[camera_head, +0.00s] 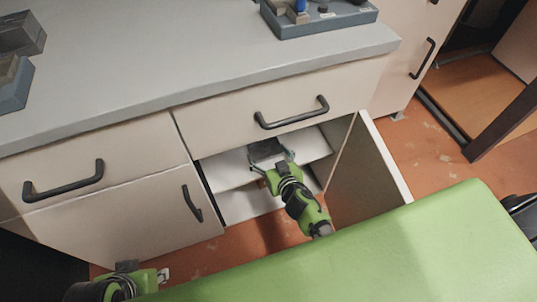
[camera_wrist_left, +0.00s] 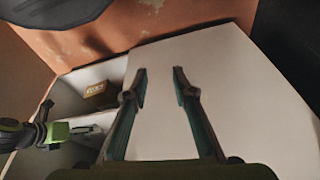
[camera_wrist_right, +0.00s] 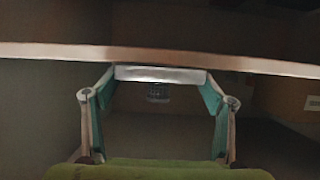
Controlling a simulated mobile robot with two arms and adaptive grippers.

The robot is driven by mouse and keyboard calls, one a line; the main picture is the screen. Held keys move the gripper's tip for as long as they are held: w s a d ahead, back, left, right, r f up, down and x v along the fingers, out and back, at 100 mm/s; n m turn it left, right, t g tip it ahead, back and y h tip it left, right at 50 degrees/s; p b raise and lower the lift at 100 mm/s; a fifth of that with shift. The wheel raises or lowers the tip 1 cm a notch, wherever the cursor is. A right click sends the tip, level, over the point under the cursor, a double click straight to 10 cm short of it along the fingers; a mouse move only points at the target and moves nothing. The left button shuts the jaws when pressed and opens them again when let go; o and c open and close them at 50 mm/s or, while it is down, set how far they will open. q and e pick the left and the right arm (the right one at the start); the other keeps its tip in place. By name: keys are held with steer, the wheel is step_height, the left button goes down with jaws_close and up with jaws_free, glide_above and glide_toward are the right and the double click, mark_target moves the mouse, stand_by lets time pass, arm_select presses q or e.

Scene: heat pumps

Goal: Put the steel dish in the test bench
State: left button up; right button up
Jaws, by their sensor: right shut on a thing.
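The steel dish (camera_head: 264,149) looks grey and shallow. My right gripper (camera_head: 271,160) is shut on it inside the open cabinet of the bench (camera_head: 150,65), close to the white shelf (camera_head: 228,174). In the right wrist view the dish (camera_wrist_right: 160,74) shows as a bright metal strip between the two fingertips, near a long horizontal board edge. My left gripper (camera_wrist_left: 160,72) is open and empty, with a pale flat panel beyond it. In the head view it is low at the left and only partly visible.
The cabinet door (camera_head: 385,155) stands open on the right side. A closed drawer (camera_head: 285,105) with a black handle is above the opening. A brown box (camera_wrist_left: 94,89) sits inside the cabinet. A grey tray (camera_head: 320,20) stands on the worktop, whose middle is clear.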

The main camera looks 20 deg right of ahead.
steer(key=o, duration=1.3)
steer(key=shift+f, duration=0.1)
steer(key=shift+c, duration=0.2)
